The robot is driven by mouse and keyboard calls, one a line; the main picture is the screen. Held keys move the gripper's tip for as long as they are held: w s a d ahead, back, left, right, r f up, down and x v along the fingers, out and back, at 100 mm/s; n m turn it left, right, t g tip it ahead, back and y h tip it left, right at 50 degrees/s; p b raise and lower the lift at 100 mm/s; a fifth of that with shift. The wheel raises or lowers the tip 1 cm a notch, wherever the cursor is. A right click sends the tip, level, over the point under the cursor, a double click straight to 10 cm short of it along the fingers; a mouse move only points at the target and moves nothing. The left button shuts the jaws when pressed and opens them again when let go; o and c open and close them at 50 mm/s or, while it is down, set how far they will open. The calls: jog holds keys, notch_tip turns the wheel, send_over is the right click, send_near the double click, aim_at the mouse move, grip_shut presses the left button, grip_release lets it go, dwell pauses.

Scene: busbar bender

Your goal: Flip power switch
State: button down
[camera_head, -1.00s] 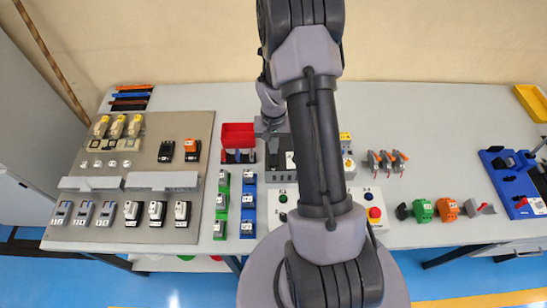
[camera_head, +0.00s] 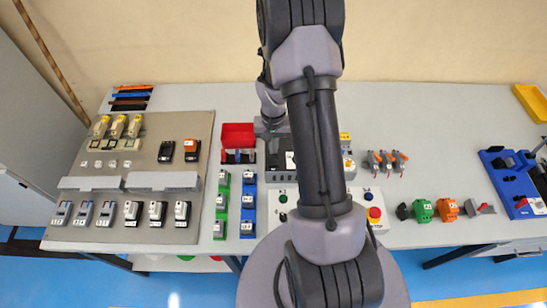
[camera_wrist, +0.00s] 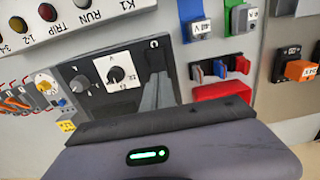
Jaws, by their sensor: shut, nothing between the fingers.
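A dark switch box (camera_head: 284,180) stands on the table, partly hidden behind my arm in the head view. In the wrist view its dark face (camera_wrist: 75,68) carries a white plate with a black rotary knob (camera_wrist: 116,73). A smaller knob (camera_wrist: 78,85) sits beside the plate. No label reads clearly as power. My gripper (camera_wrist: 157,76) is shut and empty, its grey fingers over the box face, to the right of the white plate. I cannot tell whether the fingertips touch the box. In the head view my gripper (camera_head: 270,132) is partly hidden above the box.
A red bin (camera_head: 238,132) stands just left of the box. Green and blue blocks (camera_head: 248,190) stand in front of the bin. A panel with a red stop button (camera_head: 375,213) lies nearer the front edge. Grey-orange connectors (camera_head: 387,160) lie right.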

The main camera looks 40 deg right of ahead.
jog(key=shift+f+b, duration=0.9)
jog(key=shift+f, duration=0.1)
dwell(0.6)
notch_tip(320, 180, up, 7)
jog(key=p, duration=0.4)
dwell(0.5)
